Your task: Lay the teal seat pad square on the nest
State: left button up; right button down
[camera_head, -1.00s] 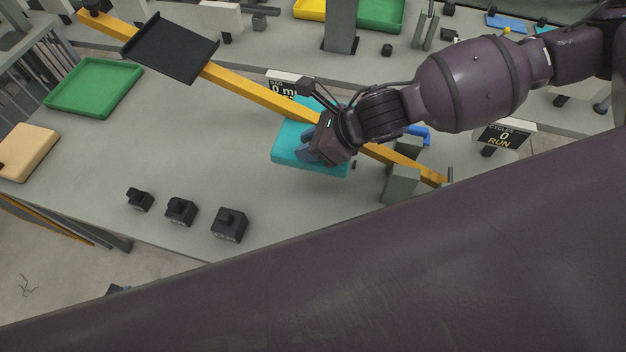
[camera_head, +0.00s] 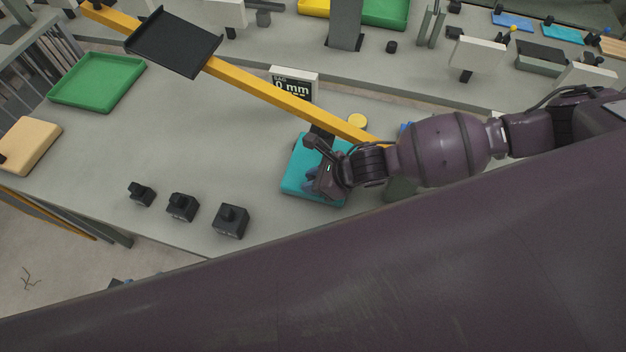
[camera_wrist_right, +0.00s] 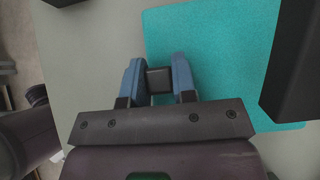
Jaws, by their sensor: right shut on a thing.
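The teal seat pad (camera_head: 298,180) is under my right gripper (camera_head: 322,182) on the near side of the yellow beam, in the head view. In the right wrist view the pad (camera_wrist_right: 220,45) spreads to the right of the fingers. My right gripper's blue fingers (camera_wrist_right: 159,80) are shut on a small dark block at the pad's left edge there, which looks like its grip. The arm covers the pad's right part, and I cannot tell whether it rests or hangs just above the table. I cannot make out the nest for certain. My left gripper is not in view.
The yellow beam (camera_head: 265,93) with a black tray (camera_head: 175,43) crosses the table beyond the pad. A "0 mm" sign (camera_head: 294,83) and a yellow disc (camera_head: 357,121) stand nearby. Three black blocks (camera_head: 182,207) line the near edge. A green tray (camera_head: 97,82) is at left.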

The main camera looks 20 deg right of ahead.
jog(key=shift+f, duration=0.15)
jog(key=shift+f, duration=0.1)
jog(key=c, duration=0.9)
grip_release()
jog(key=shift+d+r, duration=0.1)
jog(key=shift+r, duration=0.1)
jog(key=v, duration=1.1)
jog(key=shift+s+d+r, duration=0.25)
